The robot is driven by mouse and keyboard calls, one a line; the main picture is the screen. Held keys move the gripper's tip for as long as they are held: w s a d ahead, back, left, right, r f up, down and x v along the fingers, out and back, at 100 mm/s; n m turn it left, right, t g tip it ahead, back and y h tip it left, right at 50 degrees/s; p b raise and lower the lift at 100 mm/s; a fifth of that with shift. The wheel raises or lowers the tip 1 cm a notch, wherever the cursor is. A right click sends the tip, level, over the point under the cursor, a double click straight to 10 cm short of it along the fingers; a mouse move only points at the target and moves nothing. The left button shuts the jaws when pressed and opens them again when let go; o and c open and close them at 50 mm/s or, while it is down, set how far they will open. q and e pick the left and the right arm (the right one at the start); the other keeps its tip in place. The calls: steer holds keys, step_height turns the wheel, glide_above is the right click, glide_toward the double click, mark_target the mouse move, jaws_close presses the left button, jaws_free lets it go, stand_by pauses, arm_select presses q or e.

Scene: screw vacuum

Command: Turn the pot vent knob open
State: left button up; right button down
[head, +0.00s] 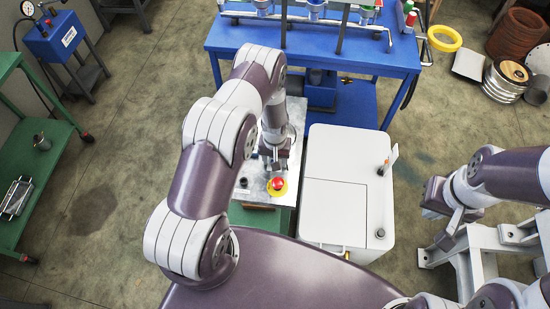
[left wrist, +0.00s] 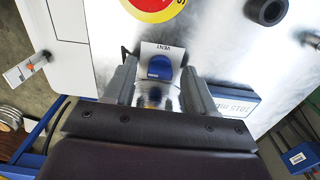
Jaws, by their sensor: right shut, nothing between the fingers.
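The vent knob (left wrist: 160,68) is blue and sits below a white VENT label (left wrist: 163,49) on a metal panel (left wrist: 215,50) in the left wrist view. My left gripper (left wrist: 158,80) is open, one finger on each side of the knob, with visible gaps between fingers and knob. In the head view my left gripper (head: 275,155) is over the panel and hides the knob. My right gripper (head: 448,230) is shut and empty at the right, away from the panel.
A red button on a yellow ring (head: 277,185) sits close to my left gripper, with a black knob (head: 243,182) to its left. A white cabinet (head: 335,190) stands right of the panel. A blue table (head: 390,55) is behind, and a grey metal frame (head: 490,245) is at right.

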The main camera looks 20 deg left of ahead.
arm_select(q)
steer(key=shift+r, duration=0.1)
steer(key=shift+w+r, duration=0.1)
steer(key=shift+r, duration=0.3)
step_height(320, 180, up, 12)
steer(key=b, duration=0.3)
steer(key=shift+f, duration=0.15)
steer(key=s+d+r+m+t+b, duration=0.1)
steer(key=s+d+r+m+b, duration=0.1)
steer(key=s+r, duration=1.2)
steer(key=shift+s+d+m, duration=0.5)
steer(key=shift+s+d, duration=0.05)
steer(key=shift+s, duration=0.35)
